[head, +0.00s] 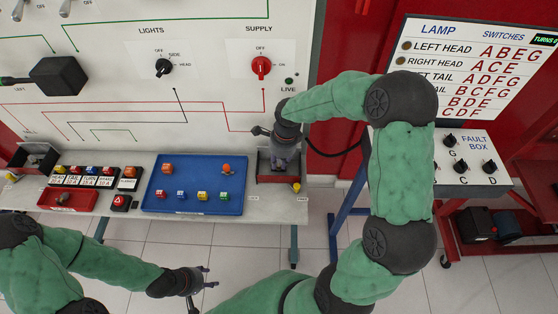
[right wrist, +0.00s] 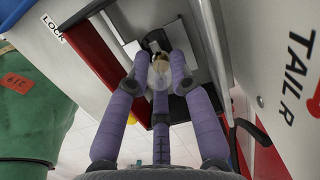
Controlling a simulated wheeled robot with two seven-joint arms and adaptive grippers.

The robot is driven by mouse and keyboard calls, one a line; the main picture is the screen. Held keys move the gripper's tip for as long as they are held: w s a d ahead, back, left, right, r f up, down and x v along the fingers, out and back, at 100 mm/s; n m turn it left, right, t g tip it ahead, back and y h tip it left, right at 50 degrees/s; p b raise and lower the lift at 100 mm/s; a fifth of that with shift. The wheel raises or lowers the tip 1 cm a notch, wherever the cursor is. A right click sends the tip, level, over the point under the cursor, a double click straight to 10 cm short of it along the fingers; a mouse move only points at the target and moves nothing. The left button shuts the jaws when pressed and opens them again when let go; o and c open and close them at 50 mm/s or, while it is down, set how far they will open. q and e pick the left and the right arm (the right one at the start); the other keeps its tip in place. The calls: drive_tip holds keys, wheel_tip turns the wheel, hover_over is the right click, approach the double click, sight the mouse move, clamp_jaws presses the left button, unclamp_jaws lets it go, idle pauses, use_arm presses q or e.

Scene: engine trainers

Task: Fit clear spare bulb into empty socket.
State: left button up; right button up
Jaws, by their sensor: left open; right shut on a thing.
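My right gripper (head: 284,162) reaches down into the lamp box (head: 275,178) at the right end of the bench. In the right wrist view its purple fingers (right wrist: 160,78) are shut around a clear bulb (right wrist: 160,74), whose brass base points away from the palm. The dark round socket (right wrist: 155,42) is just beyond the base, inside the pale housing. I cannot tell whether base and socket touch. The bulb is hidden by the gripper in the head view. My left gripper (head: 198,282) is open and empty in front of the bench, over the floor.
A blue tray (head: 190,207) with coloured fuses and orange pieces lies left of the lamp box. Another lamp box (head: 36,160) and a fuse row (head: 95,172) stand further left. The wiring panel (head: 200,110) rises behind. A fault box (head: 465,160) stands at right.

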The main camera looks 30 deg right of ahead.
drive_tip(key=shift+f+b, duration=0.35)
drive_tip(key=shift+f, duration=0.1)
idle(0.4)
drive_tip(key=o, duration=1.4)
drive_tip(key=shift+r, duration=0.1)
drive_tip(key=shift+w+d+r, duration=0.1)
drive_tip(key=shift+w+r, duration=0.05)
drive_tip(key=shift+w, duration=0.05)
drive_tip(key=shift+c, duration=0.7)
drive_tip(key=shift+r, duration=0.2)
drive_tip(key=shift+o, duration=0.7)
drive_tip(key=shift+r+p, duration=1.25)
drive_tip(key=shift+r, duration=0.25)
drive_tip(key=shift+s+r+p, duration=0.2)
drive_tip(key=shift+r+p, duration=1.4)
drive_tip(key=shift+r, duration=0.5)
